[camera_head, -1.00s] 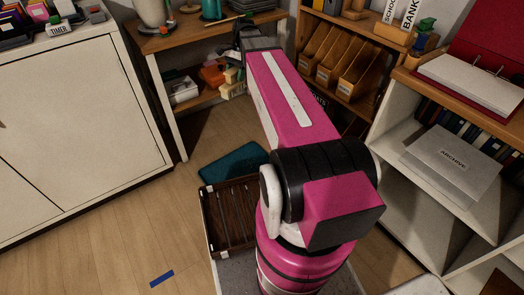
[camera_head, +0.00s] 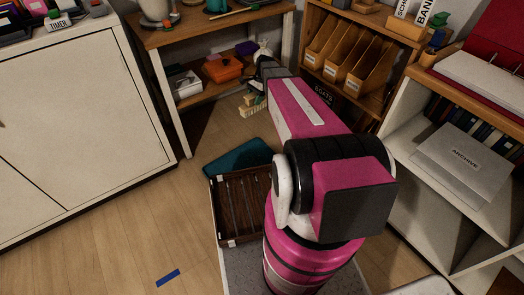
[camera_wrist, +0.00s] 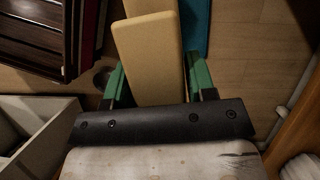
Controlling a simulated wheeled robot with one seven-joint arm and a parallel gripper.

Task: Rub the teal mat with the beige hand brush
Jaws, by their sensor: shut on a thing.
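The teal mat (camera_head: 238,157) lies flat on the wooden floor, beyond a brown slatted tray. A strip of the teal mat (camera_wrist: 195,27) also shows at the top of the wrist view. My gripper (camera_wrist: 158,75) has green fingers, shut on the beige hand brush (camera_wrist: 147,45). The brush (camera_head: 253,106) shows in the head view beyond the mat, beside the low shelf, and looks apart from the mat. My arm hides part of the gripper in the head view. The brush's underside is hidden.
The brown tray (camera_head: 241,207) stands near my base, close to the mat. A wooden shelf with an orange box (camera_head: 222,68) is behind. Open floor lies left of the mat.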

